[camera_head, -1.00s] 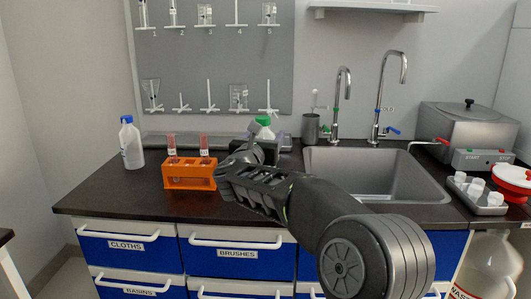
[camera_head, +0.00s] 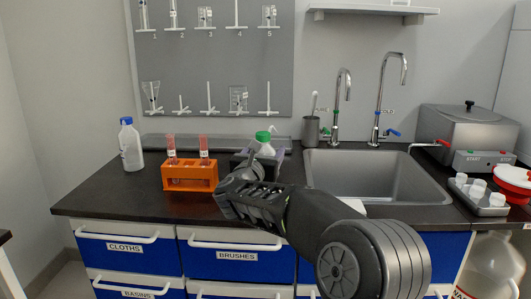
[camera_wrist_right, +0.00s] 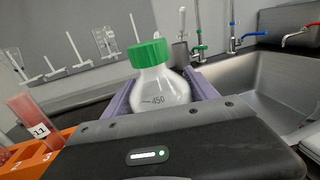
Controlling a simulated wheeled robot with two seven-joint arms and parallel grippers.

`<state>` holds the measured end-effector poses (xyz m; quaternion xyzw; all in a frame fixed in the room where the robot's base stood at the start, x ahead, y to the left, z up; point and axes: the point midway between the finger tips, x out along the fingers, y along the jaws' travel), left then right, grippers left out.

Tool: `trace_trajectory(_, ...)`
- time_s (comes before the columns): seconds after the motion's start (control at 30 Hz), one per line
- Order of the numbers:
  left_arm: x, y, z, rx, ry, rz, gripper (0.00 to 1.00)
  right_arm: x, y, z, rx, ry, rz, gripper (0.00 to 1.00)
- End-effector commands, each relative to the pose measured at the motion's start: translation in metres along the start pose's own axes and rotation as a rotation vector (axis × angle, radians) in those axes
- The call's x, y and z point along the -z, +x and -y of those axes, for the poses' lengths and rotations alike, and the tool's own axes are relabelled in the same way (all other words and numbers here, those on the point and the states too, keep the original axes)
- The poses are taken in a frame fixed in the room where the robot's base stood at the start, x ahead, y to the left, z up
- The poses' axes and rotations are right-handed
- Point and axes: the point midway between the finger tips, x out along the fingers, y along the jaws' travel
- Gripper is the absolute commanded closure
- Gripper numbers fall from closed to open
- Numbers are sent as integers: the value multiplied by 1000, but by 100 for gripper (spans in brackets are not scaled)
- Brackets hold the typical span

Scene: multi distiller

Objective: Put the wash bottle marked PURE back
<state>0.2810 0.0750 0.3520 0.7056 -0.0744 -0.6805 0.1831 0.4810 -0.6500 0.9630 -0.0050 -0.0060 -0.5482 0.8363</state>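A clear bottle with a green cap (camera_head: 263,136) is at my right gripper (camera_head: 264,160), over the counter right of the orange rack. In the right wrist view, the green-capped bottle (camera_wrist_right: 158,88) shows a 450 mark and stands between the gripper's two lavender fingers (camera_wrist_right: 160,95), which appear closed against its sides. Its lower part is hidden by the gripper, and no PURE mark can be read. A white bottle with a blue cap (camera_head: 131,147) stands upright at the counter's left; its label is too small to read. My left gripper is not in view.
An orange rack (camera_head: 190,178) with red-filled tubes stands just left of my right gripper. The sink (camera_head: 375,178) with two taps is to the right. A grey tray (camera_head: 483,205) of white cups and a metal unit (camera_head: 465,130) are at the far right.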

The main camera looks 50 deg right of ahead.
Motion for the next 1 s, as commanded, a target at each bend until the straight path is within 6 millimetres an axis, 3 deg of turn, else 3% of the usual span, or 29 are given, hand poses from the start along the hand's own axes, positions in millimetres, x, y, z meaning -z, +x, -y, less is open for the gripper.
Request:
trace_trajectory(0.2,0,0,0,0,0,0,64,0,0,0,0,0,0,15)
trace_trajectory(0.6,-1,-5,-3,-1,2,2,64,-4,-2,0,0,-1,0,15)
trace_trajectory(0.77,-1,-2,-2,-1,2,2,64,-3,-25,0,-2,1,0,15)
trace_trajectory(1.0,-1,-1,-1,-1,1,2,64,-4,-77,-1,-3,1,1,15)
